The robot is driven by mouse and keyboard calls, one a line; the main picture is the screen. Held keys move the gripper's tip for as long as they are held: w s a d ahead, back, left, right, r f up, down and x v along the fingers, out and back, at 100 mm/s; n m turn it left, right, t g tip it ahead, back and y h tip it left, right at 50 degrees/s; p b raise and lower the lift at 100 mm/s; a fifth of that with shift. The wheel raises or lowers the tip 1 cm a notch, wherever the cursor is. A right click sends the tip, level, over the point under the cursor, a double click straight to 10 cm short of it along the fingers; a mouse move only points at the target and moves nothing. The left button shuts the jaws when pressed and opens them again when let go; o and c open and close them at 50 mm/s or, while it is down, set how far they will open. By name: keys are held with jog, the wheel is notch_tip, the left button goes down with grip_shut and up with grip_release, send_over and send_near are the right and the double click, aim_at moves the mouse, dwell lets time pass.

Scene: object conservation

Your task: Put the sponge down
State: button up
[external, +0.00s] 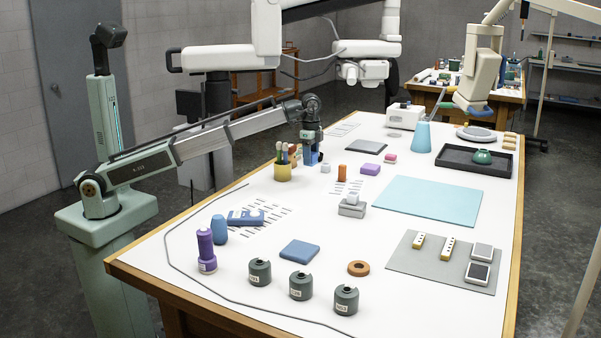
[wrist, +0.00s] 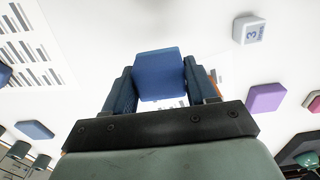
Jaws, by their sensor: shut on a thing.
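The sponge, a blue block (wrist: 158,75), is between the two fingers of my gripper (wrist: 158,82) in the wrist view. My gripper is shut on it. In the external view my gripper (external: 312,154) points down over the far-left part of the white table (external: 300,212), and the blue sponge (external: 309,158) shows small between the fingers. I cannot tell whether the sponge touches the table or hangs just above it. The fingers hide its sides.
A flat grey pad (external: 366,146) lies behind. Bare table shows between them.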

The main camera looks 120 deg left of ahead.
aim_at(311, 184)
jog(key=shift+f, duration=3.95)
jog(key=shift+f, duration=0.15)
jog(key=o, duration=1)
notch_tip(311, 184, up, 12)
jog(key=shift+r, duration=0.2)
